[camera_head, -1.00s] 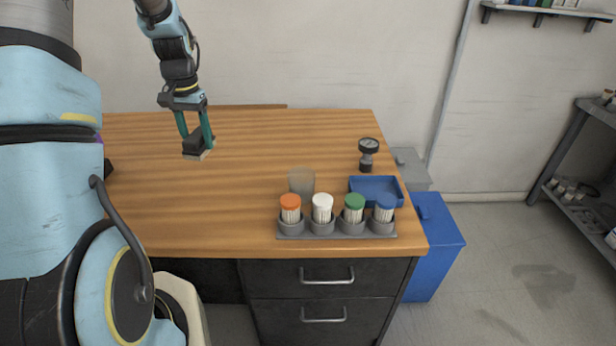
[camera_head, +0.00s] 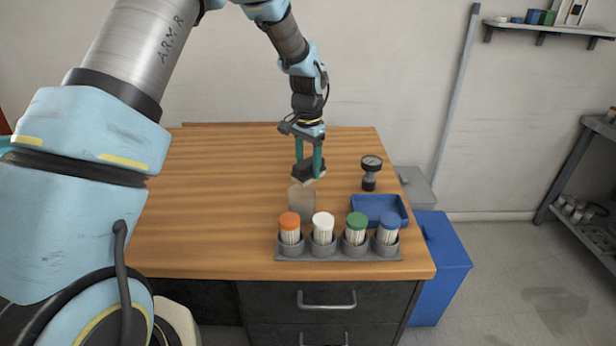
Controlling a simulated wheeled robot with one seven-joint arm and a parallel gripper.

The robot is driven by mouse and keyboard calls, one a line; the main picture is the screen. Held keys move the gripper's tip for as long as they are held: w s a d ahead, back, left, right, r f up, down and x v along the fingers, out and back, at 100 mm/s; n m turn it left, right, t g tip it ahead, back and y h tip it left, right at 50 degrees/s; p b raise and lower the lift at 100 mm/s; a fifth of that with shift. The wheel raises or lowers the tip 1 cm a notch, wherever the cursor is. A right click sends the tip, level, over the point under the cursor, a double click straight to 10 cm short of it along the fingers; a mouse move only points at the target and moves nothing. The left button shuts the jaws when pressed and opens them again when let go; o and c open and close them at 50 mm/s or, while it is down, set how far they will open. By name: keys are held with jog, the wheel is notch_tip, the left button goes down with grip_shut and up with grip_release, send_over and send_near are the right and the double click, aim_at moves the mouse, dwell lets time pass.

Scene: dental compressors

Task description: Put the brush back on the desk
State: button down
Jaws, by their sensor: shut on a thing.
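The brush (camera_head: 307,171) is a small dark block with a pale underside. My gripper (camera_head: 309,163) is shut on it, with one teal finger on each side. The brush is over the wooden desk (camera_head: 220,215), just behind a translucent cup. I cannot tell whether its underside touches the desk top or hangs slightly above it.
The translucent cup (camera_head: 301,200) stands close in front of the brush. A grey rack (camera_head: 338,253) with several colour-capped containers lies along the front edge. The desk's left half is clear.

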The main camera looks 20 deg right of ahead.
aim_at(308, 179)
jog(key=shift+f+p, duration=0.6)
jog(key=shift+f, duration=1.55)
jog(key=shift+f, duration=0.2)
jog(key=shift+c, duration=0.7)
grip_release()
jog(key=shift+r, duration=0.1)
